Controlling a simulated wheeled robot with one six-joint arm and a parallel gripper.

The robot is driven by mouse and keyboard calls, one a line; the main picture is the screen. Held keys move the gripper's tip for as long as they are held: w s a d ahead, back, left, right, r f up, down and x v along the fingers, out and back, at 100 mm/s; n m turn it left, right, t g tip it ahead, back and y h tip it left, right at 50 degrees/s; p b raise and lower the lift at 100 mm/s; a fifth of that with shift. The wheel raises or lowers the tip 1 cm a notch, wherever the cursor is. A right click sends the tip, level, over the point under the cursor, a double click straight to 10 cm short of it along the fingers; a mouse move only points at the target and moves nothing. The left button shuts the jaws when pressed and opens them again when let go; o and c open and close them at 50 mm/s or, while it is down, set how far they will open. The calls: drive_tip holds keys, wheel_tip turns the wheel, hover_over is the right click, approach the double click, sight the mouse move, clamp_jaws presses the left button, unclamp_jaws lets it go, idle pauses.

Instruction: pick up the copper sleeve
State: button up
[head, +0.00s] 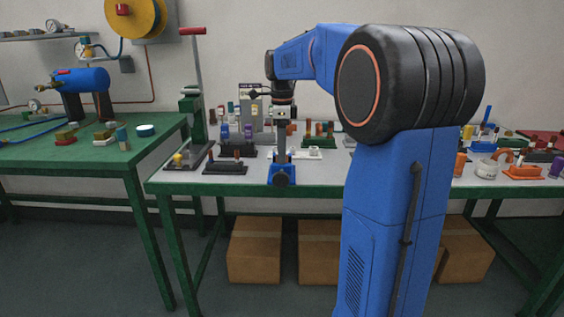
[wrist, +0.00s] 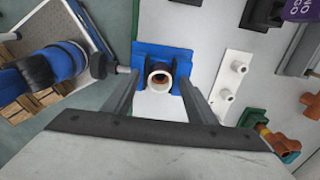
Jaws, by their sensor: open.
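My gripper (wrist: 159,78) is open and points down at a blue holder (wrist: 146,51) on the bench. Its two grey fingers stand apart on either side of a round, hollow part (wrist: 151,74) with a pale rim and a brown inside. I cannot tell for certain whether this part is the copper sleeve. In the head view my gripper (head: 282,158) is just above the blue holder (head: 282,174) at the bench's front edge, and the round part is not clear there. Orange-brown copper fittings (wrist: 272,139) lie apart at the lower right of the wrist view.
A white plate with pegs (wrist: 232,82) stands right of the holder. A black rack (head: 225,167) is left of it on the bench. A red-handled press (head: 193,110) stands further left. Cardboard boxes (head: 254,250) sit beneath the bench.

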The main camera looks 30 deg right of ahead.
drive_tip(key=c, duration=1.2)
drive_tip(key=shift+o, duration=0.2)
drive_tip(key=shift+r, duration=0.1)
